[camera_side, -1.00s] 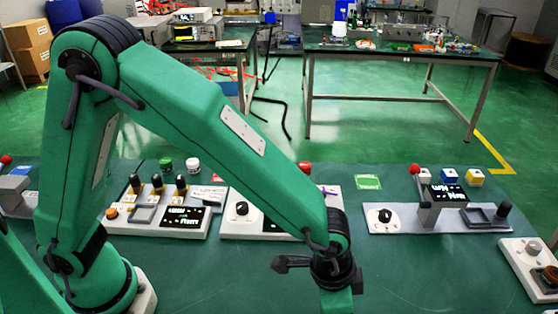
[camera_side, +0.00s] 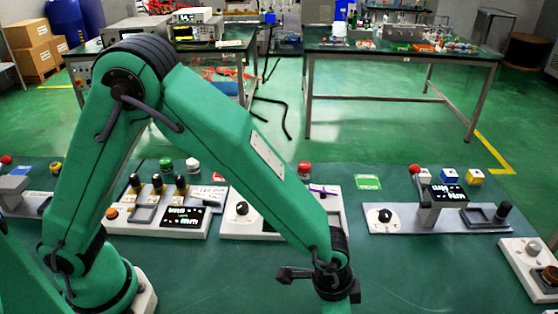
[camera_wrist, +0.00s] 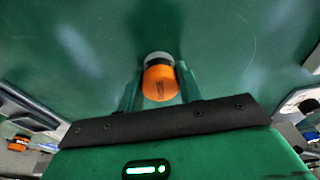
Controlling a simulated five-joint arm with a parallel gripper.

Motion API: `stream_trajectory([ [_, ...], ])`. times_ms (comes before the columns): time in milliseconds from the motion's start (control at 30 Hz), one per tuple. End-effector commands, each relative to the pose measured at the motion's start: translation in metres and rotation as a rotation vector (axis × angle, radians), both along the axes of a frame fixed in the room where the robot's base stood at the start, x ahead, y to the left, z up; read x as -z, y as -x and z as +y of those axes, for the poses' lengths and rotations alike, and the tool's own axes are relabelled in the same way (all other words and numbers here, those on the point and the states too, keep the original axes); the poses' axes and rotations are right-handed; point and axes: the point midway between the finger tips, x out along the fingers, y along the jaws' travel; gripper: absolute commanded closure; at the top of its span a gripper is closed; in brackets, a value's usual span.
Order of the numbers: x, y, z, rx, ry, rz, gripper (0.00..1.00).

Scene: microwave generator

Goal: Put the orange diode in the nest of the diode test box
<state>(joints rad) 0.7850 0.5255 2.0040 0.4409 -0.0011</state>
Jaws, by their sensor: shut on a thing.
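An orange diode (camera_wrist: 160,82) with a grey-white end sits between the two green fingers of my gripper (camera_wrist: 160,92) in the wrist view. My gripper is shut on it, and dark green bench top shows behind it. In the side view my gripper's wrist (camera_side: 333,280) is low at the front middle of the bench. The fingertips and the diode do not show clearly there. Several instrument boxes stand behind it; I cannot tell which is the diode test box.
A white box with black knobs (camera_side: 155,225) stands left, partly behind my arm. Another white box (camera_side: 240,226) stands at the middle, partly hidden by my arm. A box with a knob (camera_side: 530,262) is at the right edge. The front bench between is clear.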

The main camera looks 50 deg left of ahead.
Motion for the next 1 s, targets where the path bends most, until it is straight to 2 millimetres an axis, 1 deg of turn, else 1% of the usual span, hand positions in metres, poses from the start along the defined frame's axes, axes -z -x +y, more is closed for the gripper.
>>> stream_trajectory([
  [267,0.003,0.000,0.000,0.000,0.000,0.000,0.89],
  [300,0.003,0.000,0.000,0.000,0.000,0.000,0.60],
  [400,0.003,0.000,0.000,0.000,0.000,0.000,0.43],
  [767,0.001,0.000,0.000,0.000,0.000,0.000,0.43],
  [1000,-0.010,0.001,0.001,0.000,0.001,-0.001,0.43],
])
